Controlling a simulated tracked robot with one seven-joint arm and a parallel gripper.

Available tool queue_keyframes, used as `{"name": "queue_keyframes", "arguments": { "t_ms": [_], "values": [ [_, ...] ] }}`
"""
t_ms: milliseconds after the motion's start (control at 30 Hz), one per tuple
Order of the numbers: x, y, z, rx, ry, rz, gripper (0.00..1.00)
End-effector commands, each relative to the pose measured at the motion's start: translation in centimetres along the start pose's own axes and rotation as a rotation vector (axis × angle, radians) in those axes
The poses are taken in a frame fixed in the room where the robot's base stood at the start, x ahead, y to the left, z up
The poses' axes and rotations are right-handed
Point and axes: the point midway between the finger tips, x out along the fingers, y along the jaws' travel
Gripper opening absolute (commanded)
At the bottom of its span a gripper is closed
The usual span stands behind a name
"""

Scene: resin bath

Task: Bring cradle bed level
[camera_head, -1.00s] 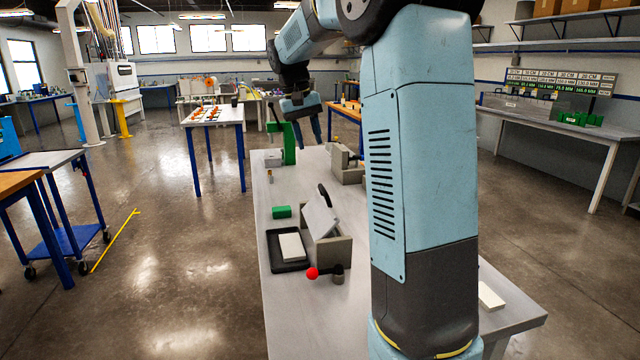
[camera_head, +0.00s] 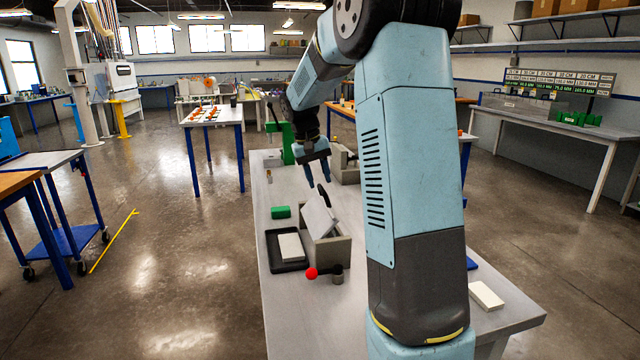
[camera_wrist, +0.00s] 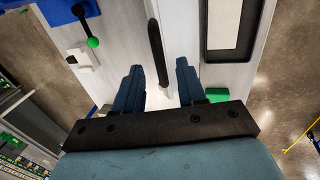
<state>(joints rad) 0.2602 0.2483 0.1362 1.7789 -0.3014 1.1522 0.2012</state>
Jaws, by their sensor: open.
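The cradle bed (camera_head: 319,219) is a pale plate standing tilted in a grey open-topped cradle (camera_head: 331,250) on the long table. A black handle (camera_head: 323,195) rises from the bed's upper edge. In the wrist view the handle (camera_wrist: 155,52) is a dark bar just beyond and between my fingertips, and the pale bed (camera_wrist: 180,40) lies beside it. My gripper (camera_head: 318,181) is open, pointing down above and slightly behind the handle in the head view. My gripper (camera_wrist: 159,66) shows nothing between its fingers that I can see held; contact with the handle cannot be told.
A black tray (camera_head: 273,260) with a white block (camera_head: 291,247) lies left of the cradle. A green block (camera_head: 281,212) sits behind it. A red-knobbed lever (camera_head: 312,273) stands in front. A green-knobbed lever (camera_wrist: 92,42) shows in the wrist view. A green stand (camera_head: 287,145) is farther back.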

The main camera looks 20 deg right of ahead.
Motion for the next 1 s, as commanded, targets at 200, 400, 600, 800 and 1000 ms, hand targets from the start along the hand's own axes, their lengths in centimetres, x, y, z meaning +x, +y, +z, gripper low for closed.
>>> {"name": "queue_keyframes", "arguments": {
  "t_ms": [200,400,600,800,1000],
  "values": [
    [1.8,0.0,0.0,-0.002,0.0,0.001,0.4],
    [2.1,-0.1,0.0,-0.002,0.0,0.001,0.4],
    [2.1,-0.1,0.0,-0.002,0.001,0.0,0.35],
    [2.1,-0.1,0.0,-0.002,0.001,0.0,0.16],
    [2.1,-0.1,0.0,-0.002,0.001,0.0,0.0]
  ]
}}
